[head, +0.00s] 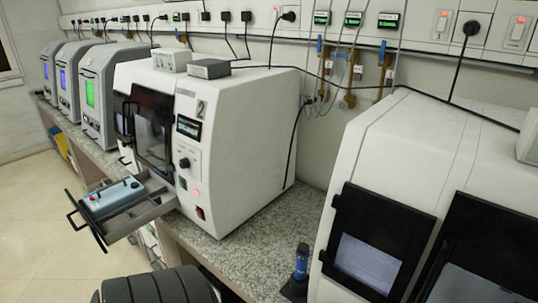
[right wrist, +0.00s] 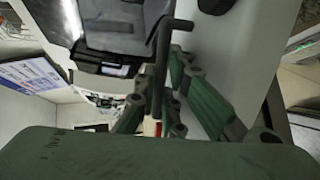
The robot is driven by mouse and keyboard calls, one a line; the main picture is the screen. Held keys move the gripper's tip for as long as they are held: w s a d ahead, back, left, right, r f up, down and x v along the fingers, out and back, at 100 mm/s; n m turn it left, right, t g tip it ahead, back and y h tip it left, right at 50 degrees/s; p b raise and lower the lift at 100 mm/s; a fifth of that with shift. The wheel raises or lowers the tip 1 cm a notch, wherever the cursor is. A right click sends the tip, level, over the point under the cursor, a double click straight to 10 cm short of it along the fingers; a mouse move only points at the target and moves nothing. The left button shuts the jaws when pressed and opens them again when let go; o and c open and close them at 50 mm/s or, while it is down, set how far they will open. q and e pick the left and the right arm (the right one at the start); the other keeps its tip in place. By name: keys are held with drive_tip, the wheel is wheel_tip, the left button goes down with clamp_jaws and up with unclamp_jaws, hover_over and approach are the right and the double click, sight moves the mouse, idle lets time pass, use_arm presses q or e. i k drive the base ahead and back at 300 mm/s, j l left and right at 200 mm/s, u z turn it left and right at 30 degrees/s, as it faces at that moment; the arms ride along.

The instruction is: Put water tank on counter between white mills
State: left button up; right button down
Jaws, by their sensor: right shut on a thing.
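A white mill (head: 240,150) marked 2 stands left of centre in the head view, and another white mill (head: 385,150) stands at the right. Between them is the speckled counter (head: 262,232). A grey open-topped box (head: 150,212) with a black handle sticks out at the front of mill 2, with a blue-topped item inside. I cannot tell if this box is the water tank. In the right wrist view my right gripper (right wrist: 168,105), with green fingers, is shut on a dark bar-like handle (right wrist: 162,62). A grey body (right wrist: 115,28) shows beyond it. My left gripper is not in view.
A small blue-and-black object (head: 302,262) stands near the counter front, beside the right mill. Grey machines (head: 100,90) line the counter at left. Cables hang from the wall behind. The counter strip between the mills is otherwise clear.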

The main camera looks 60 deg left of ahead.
sight(253, 262)
drive_tip(key=j+z, duration=0.15)
drive_tip(key=z, duration=0.35)
drive_tip(key=k+j+z, duration=0.1)
drive_tip(key=z, duration=0.35)
drive_tip(key=k+j+z, duration=0.1)
drive_tip(key=z, duration=0.4)
drive_tip(key=k+z, duration=0.15)
drive_tip(key=z, duration=0.3)
drive_tip(key=k+j+z, duration=0.1)
drive_tip(key=k+z, duration=0.35)
drive_tip(key=k, duration=0.6)
drive_tip(key=k+u, duration=0.15)
drive_tip(key=u, duration=0.2)
drive_tip(key=k+j+u, duration=0.1)
drive_tip(key=u, duration=0.25)
drive_tip(key=k+j+u, duration=0.1)
drive_tip(key=u, duration=0.7)
drive_tip(key=k+j+u, duration=0.1)
drive_tip(key=u, duration=0.4)
drive_tip(key=j+u, duration=0.2)
drive_tip(key=u, duration=0.25)
drive_tip(key=j+u, duration=0.15)
drive_tip(key=u, duration=0.3)
drive_tip(key=k, duration=0.05)
